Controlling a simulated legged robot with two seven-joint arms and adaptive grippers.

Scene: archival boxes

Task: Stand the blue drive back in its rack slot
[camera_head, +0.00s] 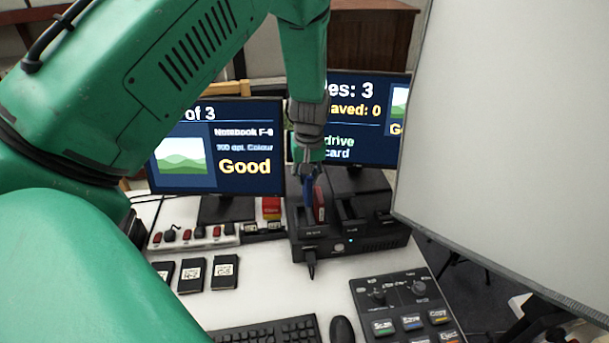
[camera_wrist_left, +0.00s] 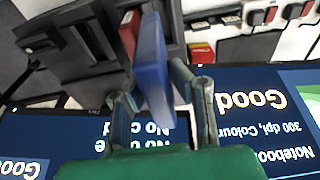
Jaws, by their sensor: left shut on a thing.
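The blue drive (camera_head: 308,193) is upright between the fingers of my left gripper (camera_head: 309,168), above the left part of the black dock (camera_head: 375,240). In the left wrist view, the shut gripper (camera_wrist_left: 160,108) has one finger on each side of the blue drive (camera_wrist_left: 152,62). A red piece (camera_head: 320,204) shows right beside the drive, over the dock; I cannot tell whether they touch. The drive's lower end is near the dock top; contact is unclear. My right gripper is not in view.
Two monitors (camera_head: 235,185) stand behind the dock. A keyboard (camera_head: 270,332), mouse (camera_head: 342,330) and button panel (camera_head: 400,300) are at the front. A large pale panel (camera_head: 500,130) blocks the right side.

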